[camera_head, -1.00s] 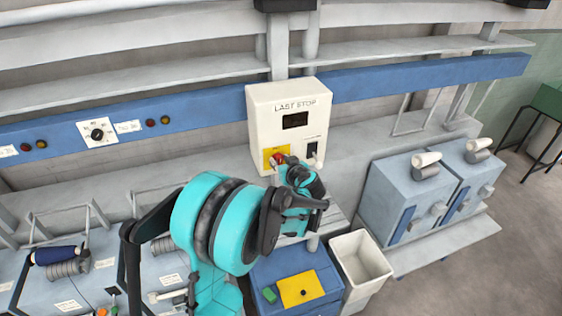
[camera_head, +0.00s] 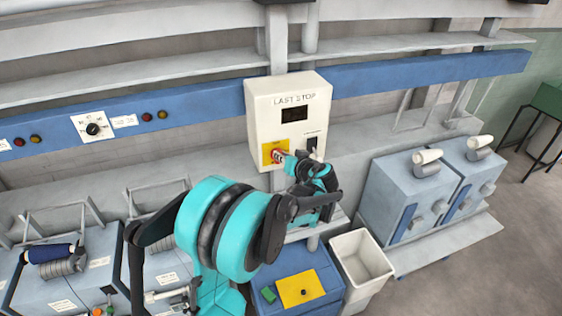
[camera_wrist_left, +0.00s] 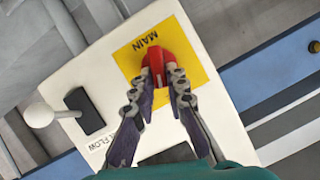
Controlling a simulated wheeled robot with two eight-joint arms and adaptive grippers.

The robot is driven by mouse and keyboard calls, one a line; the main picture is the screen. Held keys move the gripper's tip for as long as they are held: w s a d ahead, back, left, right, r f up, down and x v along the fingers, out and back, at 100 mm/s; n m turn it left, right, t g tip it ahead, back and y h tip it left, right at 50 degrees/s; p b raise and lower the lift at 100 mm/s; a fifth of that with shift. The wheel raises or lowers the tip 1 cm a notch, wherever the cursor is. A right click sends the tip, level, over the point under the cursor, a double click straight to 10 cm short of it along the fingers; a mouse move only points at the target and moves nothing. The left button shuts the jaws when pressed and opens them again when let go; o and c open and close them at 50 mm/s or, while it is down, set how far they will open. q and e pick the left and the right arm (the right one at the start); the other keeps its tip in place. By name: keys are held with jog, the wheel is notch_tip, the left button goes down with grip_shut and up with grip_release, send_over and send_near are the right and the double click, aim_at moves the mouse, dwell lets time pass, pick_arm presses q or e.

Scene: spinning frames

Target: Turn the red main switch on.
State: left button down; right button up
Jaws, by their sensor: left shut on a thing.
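The red main switch (camera_head: 278,155) sits on a yellow plate (camera_head: 268,147) on the front of the white "LAST STOP" box (camera_head: 288,92). In the left wrist view the red switch (camera_wrist_left: 172,62) lies over the yellow plate (camera_wrist_left: 205,78) marked "MAIN". My left gripper (camera_head: 287,160) is at the switch, and its two fingers (camera_wrist_left: 160,77) are closed on either side of the red handle. The fingers partly cover the switch. My right gripper is not in view.
A black rocker and a white knobbed lever (camera_wrist_left: 38,114) sit beside the switch on the same box. A blue rail (camera_head: 420,75) runs behind the box. A white bin (camera_head: 361,262) and grey machines (camera_head: 410,195) stand at the lower right.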

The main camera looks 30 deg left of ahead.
pick_arm(q)
jog(key=shift+w+d+f+m+g+y+b, duration=0.15)
jog(key=shift+f+m+g+y+b, duration=0.2)
jog(key=shift+m+y+b, duration=1.1)
jog(key=shift+w+d+f+m+g+y+b, duration=0.1)
jog(key=shift+w+f+m+g+y+b, duration=0.2)
jog(key=shift+m+b, duration=2.1)
jog(key=shift+w+d+f+m+g+y+b, duration=0.15)
jog(key=shift+f+m+g+y+b, duration=0.15)
jog(key=shift+m+y+b, duration=1.2)
jog(key=shift+s+r+m+h+b, duration=0.1)
jog(key=shift+m+h+b, duration=0.2)
jog(key=shift+b, duration=0.45)
jog(key=c, duration=1.6)
grip_release()
jog(key=shift+c, duration=0.2)
jog(key=shift+o, duration=0.5)
jog(key=shift+a, duration=0.1)
jog(key=v, duration=1.2)
